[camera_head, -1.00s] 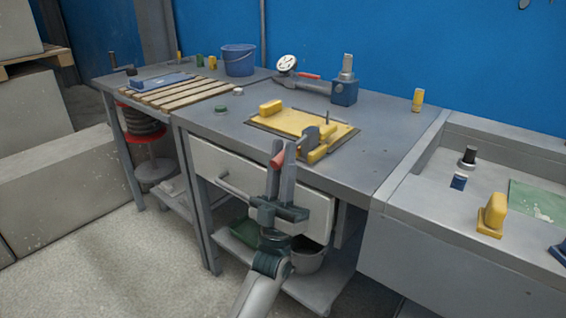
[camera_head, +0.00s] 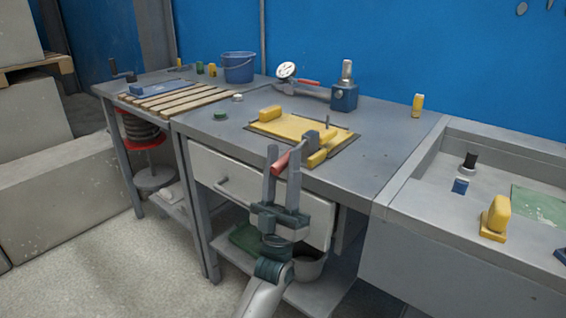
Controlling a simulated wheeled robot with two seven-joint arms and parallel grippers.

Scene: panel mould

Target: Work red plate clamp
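The clamp has a red handle (camera_head: 284,161) that slants down toward the front edge of the workbench. Its grey metal body (camera_head: 312,140) stands on the near right part of the yellow plate (camera_head: 292,126). My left gripper (camera_head: 281,153) points up in front of the bench, its two fingers apart. The red handle shows between and beside the fingertips. The fingers look open around it, and I cannot tell whether they touch it. My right gripper is not in view.
The grey workbench (camera_head: 390,140) has free room right of the plate. A dial gauge (camera_head: 287,70), a blue block (camera_head: 344,97) and a blue bucket (camera_head: 239,67) stand behind. A drawer front (camera_head: 225,178) is below. A sunken grey table (camera_head: 420,230) with a yellow block (camera_head: 496,217) is at right.

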